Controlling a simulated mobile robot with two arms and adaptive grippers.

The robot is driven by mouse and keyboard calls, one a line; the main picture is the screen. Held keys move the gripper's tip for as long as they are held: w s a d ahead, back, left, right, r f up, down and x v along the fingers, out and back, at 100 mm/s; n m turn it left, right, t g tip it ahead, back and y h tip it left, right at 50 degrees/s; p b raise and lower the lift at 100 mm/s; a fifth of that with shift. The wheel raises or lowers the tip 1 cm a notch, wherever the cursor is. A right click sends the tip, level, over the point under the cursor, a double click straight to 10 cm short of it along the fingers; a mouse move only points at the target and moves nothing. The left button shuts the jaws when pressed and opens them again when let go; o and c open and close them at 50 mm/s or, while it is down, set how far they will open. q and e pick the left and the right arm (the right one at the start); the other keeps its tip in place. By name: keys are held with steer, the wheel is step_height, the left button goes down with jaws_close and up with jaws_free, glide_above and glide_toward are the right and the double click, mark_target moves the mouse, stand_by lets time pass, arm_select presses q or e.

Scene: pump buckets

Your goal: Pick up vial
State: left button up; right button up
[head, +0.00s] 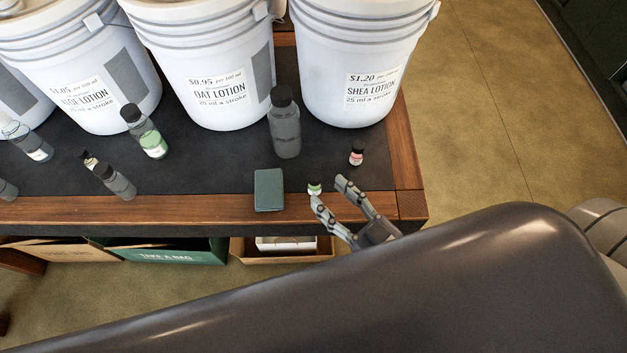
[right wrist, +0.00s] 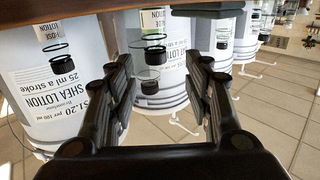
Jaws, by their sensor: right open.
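A small vial with a black cap and a green-and-white label (head: 314,188) stands near the table's front edge in the head view. A second small vial with a red-and-white label (head: 356,156) stands farther back and to the right. My right gripper (head: 328,188) is open and empty, its fingertips close to the green-labelled vial; one finger partly covers that vial's lower part. In the right wrist view, which looks upside down, the green-labelled vial (right wrist: 152,20) shows beyond the gap between the open fingers (right wrist: 160,62). I cannot tell whether a finger touches it. My left gripper is out of view.
A dark block (head: 269,190) stands left of the green-labelled vial, and a tall grey bottle (head: 285,130) behind it. Large white lotion buckets (head: 350,60) line the back. Several other bottles (head: 150,140) stand at left. The table's wooden edge (head: 410,170) ends at right.

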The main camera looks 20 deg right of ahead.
mark_target(319, 181)
steer(key=x, duration=0.3)
steer(key=p+x, duration=0.1)
steer(key=x, duration=0.1)
steer(key=shift+w+d, duration=0.25)
steer(key=shift+w+a+f, duration=0.1)
steer(key=shift+w+a, duration=0.2)
steer(key=shift+w, duration=0.2)
jaws_close()
